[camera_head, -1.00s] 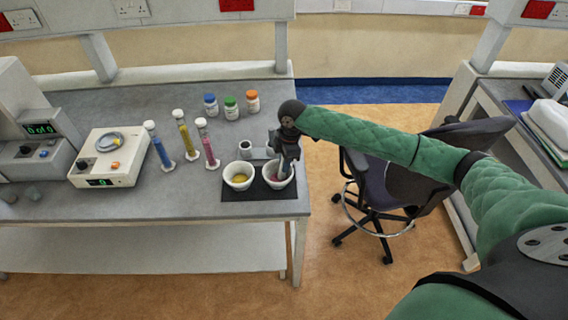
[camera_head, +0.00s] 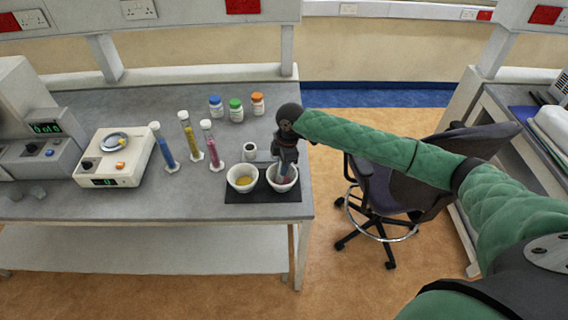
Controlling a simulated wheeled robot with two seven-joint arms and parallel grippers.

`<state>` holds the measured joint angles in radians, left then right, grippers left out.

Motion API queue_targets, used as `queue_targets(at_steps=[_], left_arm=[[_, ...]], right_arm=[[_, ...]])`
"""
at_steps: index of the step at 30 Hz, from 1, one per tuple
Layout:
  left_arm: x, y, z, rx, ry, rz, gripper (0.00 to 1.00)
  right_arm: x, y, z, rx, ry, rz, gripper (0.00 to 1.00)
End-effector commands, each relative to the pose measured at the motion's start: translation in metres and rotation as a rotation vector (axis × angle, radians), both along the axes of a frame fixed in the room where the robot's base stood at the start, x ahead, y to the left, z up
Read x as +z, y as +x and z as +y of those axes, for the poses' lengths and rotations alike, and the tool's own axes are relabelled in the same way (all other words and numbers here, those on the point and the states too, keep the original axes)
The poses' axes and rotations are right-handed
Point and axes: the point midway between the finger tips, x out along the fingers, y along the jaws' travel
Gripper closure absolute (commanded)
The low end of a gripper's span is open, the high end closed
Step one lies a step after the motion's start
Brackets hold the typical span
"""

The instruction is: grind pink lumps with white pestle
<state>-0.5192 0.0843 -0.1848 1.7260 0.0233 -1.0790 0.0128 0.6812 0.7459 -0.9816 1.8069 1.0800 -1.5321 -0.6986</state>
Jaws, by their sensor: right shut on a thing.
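The right mortar (camera_head: 292,184), a white bowl, stands on a dark mat (camera_head: 262,197) near the bench's right front corner. Pinkish material shows inside it, but lumps or powder cannot be told apart. My right gripper (camera_head: 286,160) is above this bowl, pointing down. It is shut on the white pestle, which is mostly hidden by the fingers; its lower end seems to be inside the bowl. A second white mortar (camera_head: 233,186) with yellow material stands just left. My left gripper is out of view.
A small white cup (camera_head: 250,150) stands behind the mortars. Blue, yellow and pink tubes on stands (camera_head: 213,147) are to the left, near a balance (camera_head: 110,165). Three capped bottles (camera_head: 236,111) stand behind. A chair (camera_head: 395,195) is right of the bench.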

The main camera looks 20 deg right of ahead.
Motion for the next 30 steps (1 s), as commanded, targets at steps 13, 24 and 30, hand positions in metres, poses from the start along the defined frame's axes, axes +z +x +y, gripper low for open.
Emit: queue_targets(at_steps=[13,24,30], left_arm=[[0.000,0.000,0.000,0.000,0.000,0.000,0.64],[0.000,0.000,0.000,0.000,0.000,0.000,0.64],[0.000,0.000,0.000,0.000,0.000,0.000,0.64]], right_arm=[[0.000,-0.013,-0.004,-0.001,-0.001,0.001,1.00],[-0.001,-0.013,-0.015,-0.001,-0.001,0.001,1.00],[-0.002,-0.010,-0.018,-0.002,-0.002,0.001,1.00]])
